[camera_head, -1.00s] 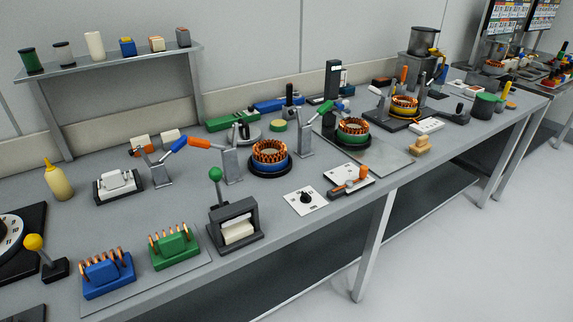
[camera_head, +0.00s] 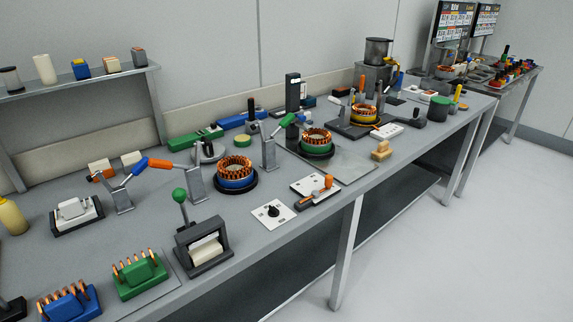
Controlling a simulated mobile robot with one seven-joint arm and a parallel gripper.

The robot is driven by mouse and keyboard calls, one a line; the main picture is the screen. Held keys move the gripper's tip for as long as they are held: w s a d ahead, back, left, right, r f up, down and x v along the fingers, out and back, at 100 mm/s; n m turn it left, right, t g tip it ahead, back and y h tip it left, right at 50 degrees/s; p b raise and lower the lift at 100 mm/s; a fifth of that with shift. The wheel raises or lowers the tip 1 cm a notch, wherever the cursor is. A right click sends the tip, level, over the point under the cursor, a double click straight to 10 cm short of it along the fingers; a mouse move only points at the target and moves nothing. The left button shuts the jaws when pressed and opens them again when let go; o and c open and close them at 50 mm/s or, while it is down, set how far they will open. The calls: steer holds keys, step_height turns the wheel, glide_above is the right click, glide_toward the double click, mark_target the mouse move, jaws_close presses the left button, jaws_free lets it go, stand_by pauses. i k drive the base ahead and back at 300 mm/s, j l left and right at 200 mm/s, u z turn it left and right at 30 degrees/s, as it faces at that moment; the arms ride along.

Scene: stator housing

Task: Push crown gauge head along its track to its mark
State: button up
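I cannot tell for certain which part is the crown gauge head. A dark upright post with a small lit display (camera_head: 293,92) stands at the back of the bench, behind the green-based copper-wound stator (camera_head: 316,144). A slider-like piece with an orange handle (camera_head: 318,190) lies on a dark base near the front edge, beside a white plate. No track mark can be made out at this size. My gripper is not in view.
A blue-based stator (camera_head: 236,174), a dark press-like frame with a green-knobbed lever (camera_head: 204,246) and a white plate with a black knob (camera_head: 273,213) stand on the grey bench. Yellow-ringed stator (camera_head: 365,114) is farther right. The floor (camera_head: 430,255) at right is clear.

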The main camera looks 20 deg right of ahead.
mark_target(300, 119)
steer(key=i+l+z, duration=0.55)
steer(key=i, duration=0.3)
